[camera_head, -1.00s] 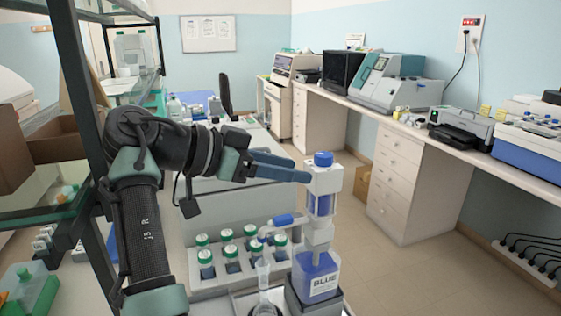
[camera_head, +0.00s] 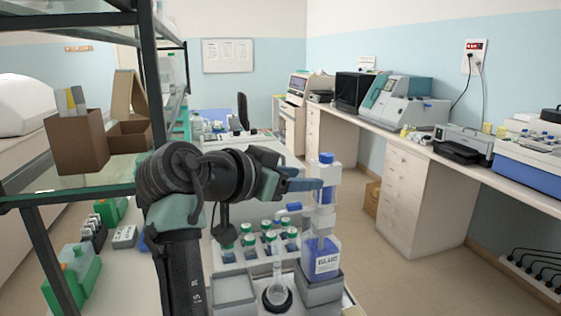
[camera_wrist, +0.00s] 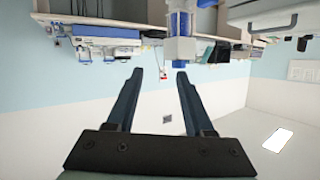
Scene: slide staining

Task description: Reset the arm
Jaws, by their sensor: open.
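My gripper (camera_head: 306,184) is at the end of my arm in the head view, level and pointing right. Its fingertips lie at or in front of the upper part of the blue-capped dispenser bottle (camera_head: 321,259); I cannot tell whether they touch it. In the wrist view my gripper (camera_wrist: 159,72) is open, with two dark blue fingers apart and nothing between them. The wrist picture looks upside down, with the dispenser's blue and white column (camera_wrist: 181,25) past the fingertips.
A glass flask (camera_head: 277,290) stands beside the dispenser. A rack of green-capped bottles (camera_head: 229,256) is behind it. A shelf with cardboard boxes (camera_head: 76,143) stands left of my arm. A long counter with machines (camera_head: 399,101) runs along the right wall. Open floor lies between.

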